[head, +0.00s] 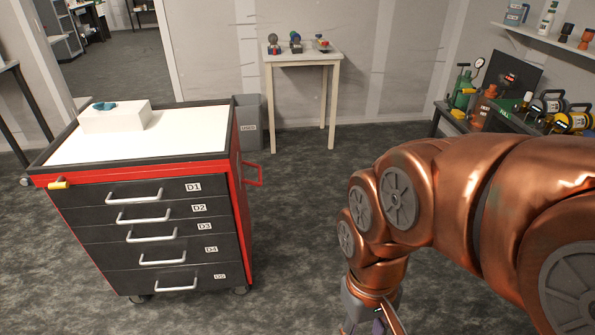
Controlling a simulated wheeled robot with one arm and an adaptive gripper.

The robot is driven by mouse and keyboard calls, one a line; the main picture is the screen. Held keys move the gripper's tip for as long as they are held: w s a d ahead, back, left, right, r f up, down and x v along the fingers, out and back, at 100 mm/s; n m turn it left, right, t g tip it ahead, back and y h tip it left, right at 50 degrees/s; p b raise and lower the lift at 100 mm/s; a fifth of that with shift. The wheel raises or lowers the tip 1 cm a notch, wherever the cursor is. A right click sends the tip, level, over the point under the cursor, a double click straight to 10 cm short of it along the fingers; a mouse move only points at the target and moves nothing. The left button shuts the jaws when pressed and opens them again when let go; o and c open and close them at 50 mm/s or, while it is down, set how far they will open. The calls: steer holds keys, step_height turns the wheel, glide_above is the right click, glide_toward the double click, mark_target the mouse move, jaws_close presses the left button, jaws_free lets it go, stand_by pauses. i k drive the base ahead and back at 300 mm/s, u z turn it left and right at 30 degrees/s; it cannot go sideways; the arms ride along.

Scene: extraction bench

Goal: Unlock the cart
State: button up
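A red and black tool cart (216,175) stands at the left on small casters. Its front has several drawers labelled D1 to D5, all flush with the front, each with a silver handle. A yellow piece (58,185) sticks out at the cart's upper left front corner, beside a small round grey part (26,182). I cannot tell if either is the lock. My copper-coloured arm comes in from the right and bends down at the bottom edge, right of the cart and apart from it. My gripper's fingertips are cut off below the picture.
A white box (115,117) with a blue item lies on the cart top. A red handle (253,174) juts from its right side. A grey bin (248,132) and small table (304,57) stand behind. A cluttered bench (438,122) is at right. Carpet between is clear.

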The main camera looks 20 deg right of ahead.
mark_target(60, 183)
steer(key=z, duration=0.5)
steer(key=i, duration=0.85)
steer(key=u, duration=3.05)
steer(key=i, duration=0.55)
steer(key=u, duration=0.2)
